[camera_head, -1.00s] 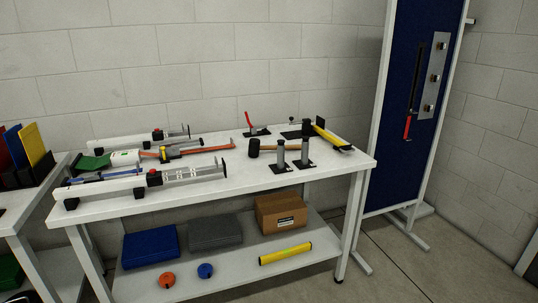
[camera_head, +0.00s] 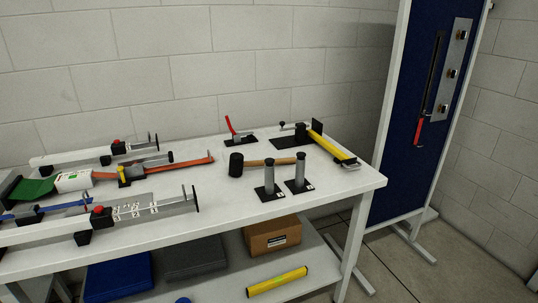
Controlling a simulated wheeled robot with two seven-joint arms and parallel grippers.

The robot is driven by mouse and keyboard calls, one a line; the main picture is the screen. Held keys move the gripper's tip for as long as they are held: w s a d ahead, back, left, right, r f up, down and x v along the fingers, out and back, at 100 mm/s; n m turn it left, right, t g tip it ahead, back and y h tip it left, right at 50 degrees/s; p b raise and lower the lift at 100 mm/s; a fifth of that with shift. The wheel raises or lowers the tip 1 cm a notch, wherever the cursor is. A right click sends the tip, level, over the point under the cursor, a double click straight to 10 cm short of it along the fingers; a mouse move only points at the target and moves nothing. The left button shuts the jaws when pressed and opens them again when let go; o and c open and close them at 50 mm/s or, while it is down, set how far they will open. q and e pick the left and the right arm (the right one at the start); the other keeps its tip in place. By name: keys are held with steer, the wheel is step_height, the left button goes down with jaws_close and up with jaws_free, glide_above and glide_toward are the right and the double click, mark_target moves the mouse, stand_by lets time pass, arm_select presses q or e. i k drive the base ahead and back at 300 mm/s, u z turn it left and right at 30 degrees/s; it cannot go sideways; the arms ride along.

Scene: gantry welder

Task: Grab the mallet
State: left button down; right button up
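The mallet (camera_head: 262,162) lies on the white workbench top, right of the bench's middle. Its black head (camera_head: 236,164) is at the left and its wooden handle runs to the right. The handle's right end passes behind a grey upright cylinder on a black base (camera_head: 299,172). A second such cylinder (camera_head: 269,179) stands just in front of the handle. Neither of my grippers shows in the head view.
The white workbench (camera_head: 225,212) has clamp-like tools along its left part. A red-handled clamp (camera_head: 237,133) and a yellow-barred tool (camera_head: 326,146) stand behind and right of the mallet. A blue panel (camera_head: 411,100) stands right.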

mark_target(236, 163)
steer(key=u, duration=0.5)
steer(key=i, duration=1.1)
steer(key=u, duration=0.85)
